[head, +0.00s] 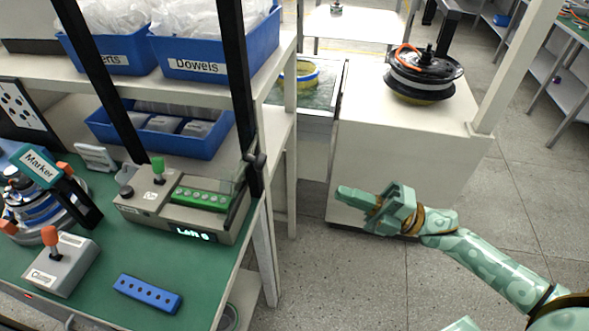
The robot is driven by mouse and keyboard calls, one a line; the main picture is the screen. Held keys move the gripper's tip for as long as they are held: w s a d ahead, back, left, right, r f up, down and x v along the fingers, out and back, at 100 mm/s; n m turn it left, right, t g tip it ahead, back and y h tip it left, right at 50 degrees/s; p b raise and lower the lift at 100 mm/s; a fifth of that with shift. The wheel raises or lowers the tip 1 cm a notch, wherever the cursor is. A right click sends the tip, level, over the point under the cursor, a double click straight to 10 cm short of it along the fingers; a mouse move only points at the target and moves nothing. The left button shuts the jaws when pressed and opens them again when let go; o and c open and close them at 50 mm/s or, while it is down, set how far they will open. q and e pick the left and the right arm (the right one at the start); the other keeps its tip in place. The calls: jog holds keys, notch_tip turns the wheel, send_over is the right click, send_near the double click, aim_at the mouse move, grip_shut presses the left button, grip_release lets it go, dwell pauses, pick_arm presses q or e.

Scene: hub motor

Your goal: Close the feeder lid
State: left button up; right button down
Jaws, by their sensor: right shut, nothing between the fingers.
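A grey box with a green slotted block, a green-topped lever and a lit display, likely the feeder (150,211), stands on the green bench top. Its green block (203,198) lies uncovered. Two black bars, one left (100,75) and one right (239,75), rise steeply by the box; I cannot tell whether they belong to a raised lid. No lid lies clearly over the box. My right gripper (348,195) is shut and empty, pointing left above the floor, right of the bench and apart from the box. My left gripper is not in view.
The green bench also holds a grey clamp box (60,269), a blue holed block (147,294) and a Marker station (38,168). Blue bins, one labelled Dowels (197,68), sit on the shelf. A white cabinet (400,150) carries a black hub motor (424,75). Floor lies open at right.

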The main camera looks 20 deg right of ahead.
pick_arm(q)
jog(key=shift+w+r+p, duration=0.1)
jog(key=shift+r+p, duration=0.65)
pick_arm(e)
jog(key=x, duration=1.3)
jog(key=shift+w+a, duration=0.2)
jog(key=shift+w, duration=0.2)
